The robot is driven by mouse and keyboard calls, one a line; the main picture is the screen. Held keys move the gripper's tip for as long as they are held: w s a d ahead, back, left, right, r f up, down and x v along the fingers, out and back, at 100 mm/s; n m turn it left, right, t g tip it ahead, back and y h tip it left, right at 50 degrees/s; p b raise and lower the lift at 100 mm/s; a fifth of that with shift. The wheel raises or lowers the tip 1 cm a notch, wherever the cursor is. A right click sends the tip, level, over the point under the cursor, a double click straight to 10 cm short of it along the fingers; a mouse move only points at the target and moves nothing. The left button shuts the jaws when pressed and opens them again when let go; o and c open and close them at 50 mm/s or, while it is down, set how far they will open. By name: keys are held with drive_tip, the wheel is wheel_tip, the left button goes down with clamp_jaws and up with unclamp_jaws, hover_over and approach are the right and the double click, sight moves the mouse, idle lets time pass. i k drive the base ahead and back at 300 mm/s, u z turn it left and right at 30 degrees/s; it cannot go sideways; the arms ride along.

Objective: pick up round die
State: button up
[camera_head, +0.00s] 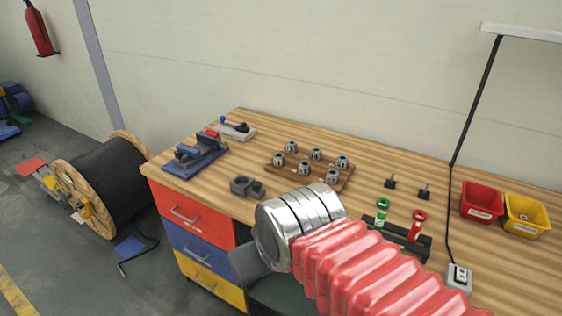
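Several small silver round dies with dark centre holes stand on a brown wooden board (327,190) on the workbench. One round die (316,154) is in the back row and another (279,159) is at the left. I cannot tell which one the task names. My arm, with red bellows and silver rings, reaches in from the lower right. The dark end of my gripper (248,264) shows beyond the rings, low in front of the drawers and well apart from the dies. Its fingers are mostly hidden, so its opening cannot be seen.
A blue vise (195,153) and dark split blocks (245,187) are left of the board. A rack with green and red tools (398,238), a red bin (482,202), a yellow bin (526,215) and a lamp pole (451,205) are right. A cable reel (103,183) stands on the floor.

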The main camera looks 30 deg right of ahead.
sight(304, 166)
drive_tip(key=i, duration=0.95)
drive_tip(key=z, duration=0.2)
